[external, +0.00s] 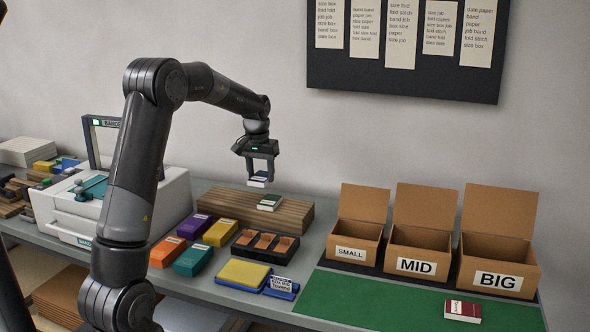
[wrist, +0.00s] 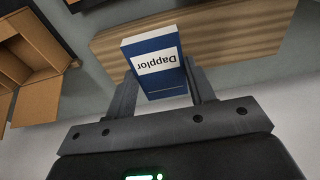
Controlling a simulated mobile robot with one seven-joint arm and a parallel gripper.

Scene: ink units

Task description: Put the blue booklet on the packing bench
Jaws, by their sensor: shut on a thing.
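My gripper (external: 260,174) is shut on the blue booklet (external: 257,183), which hangs above the wooden board at the back of the bench. In the wrist view the booklet (wrist: 150,52) is blue with a white label reading "Dapplor", upside down, between the two fingers. A gap shows between the booklet and the board in the external view. The long grey bench (external: 312,250) runs across the scene; its right part bears a green mat (external: 375,300) and open cartons. No sign marks any part as the packing bench.
A red booklet (external: 462,310) lies on the mat. Cartons labelled SMALL (external: 350,255), MID (external: 416,267) and BIG (external: 497,281) stand behind it. The mat's left and middle are clear.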

